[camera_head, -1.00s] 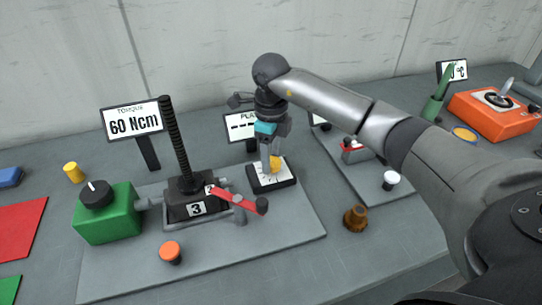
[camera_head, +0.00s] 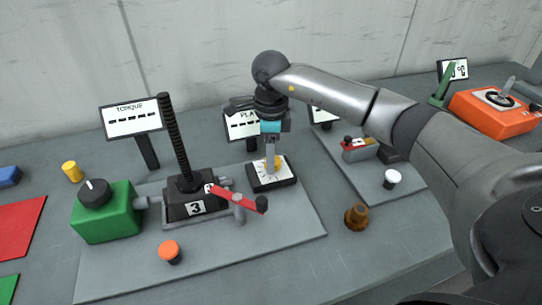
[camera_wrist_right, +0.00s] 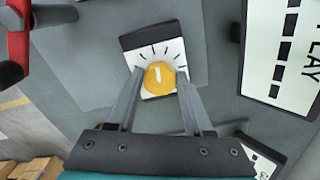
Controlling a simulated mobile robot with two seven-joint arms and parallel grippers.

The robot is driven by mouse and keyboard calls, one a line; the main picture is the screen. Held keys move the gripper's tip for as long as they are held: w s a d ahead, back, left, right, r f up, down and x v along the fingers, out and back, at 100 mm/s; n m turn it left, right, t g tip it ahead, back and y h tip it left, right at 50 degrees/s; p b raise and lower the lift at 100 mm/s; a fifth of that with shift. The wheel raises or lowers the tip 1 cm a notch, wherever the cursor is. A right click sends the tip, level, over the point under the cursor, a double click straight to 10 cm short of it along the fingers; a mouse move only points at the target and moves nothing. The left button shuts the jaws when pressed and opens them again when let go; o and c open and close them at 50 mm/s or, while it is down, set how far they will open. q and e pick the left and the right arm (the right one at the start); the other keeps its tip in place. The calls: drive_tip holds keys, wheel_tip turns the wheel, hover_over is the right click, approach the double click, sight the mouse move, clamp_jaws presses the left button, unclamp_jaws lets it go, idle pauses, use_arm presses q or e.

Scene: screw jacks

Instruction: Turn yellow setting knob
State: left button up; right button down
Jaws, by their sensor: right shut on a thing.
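The yellow setting knob (camera_wrist_right: 160,78) sits on a small black box with a white dial face (camera_wrist_right: 172,52) marked with black ticks. The knob's white pointer line runs nearly straight up in the right wrist view. My right gripper (camera_wrist_right: 157,80) is shut on the knob, with one finger on each side of it. In the head view the right gripper (camera_head: 271,160) points down over the dial box (camera_head: 272,182) and hides much of the knob (camera_head: 277,163). My left gripper is in no view.
Left of the dial stand a screw jack (camera_head: 190,195) with a red crank arm (camera_head: 238,198), a green box (camera_head: 107,218) with a black knob and an orange button (camera_head: 170,251). The torque display (camera_head: 133,119) shows dashes.

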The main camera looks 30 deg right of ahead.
drive_tip(key=shift+n, duration=0.6)
drive_tip(key=shift+c, duration=1.5)
unclamp_jaws()
drive_tip(key=shift+r, duration=0.1)
wheel_tip(320, 180, up, 15)
drive_tip(key=p, duration=0.1)
drive_tip(key=shift+p, duration=0.3)
drive_tip(key=shift+r, duration=0.15)
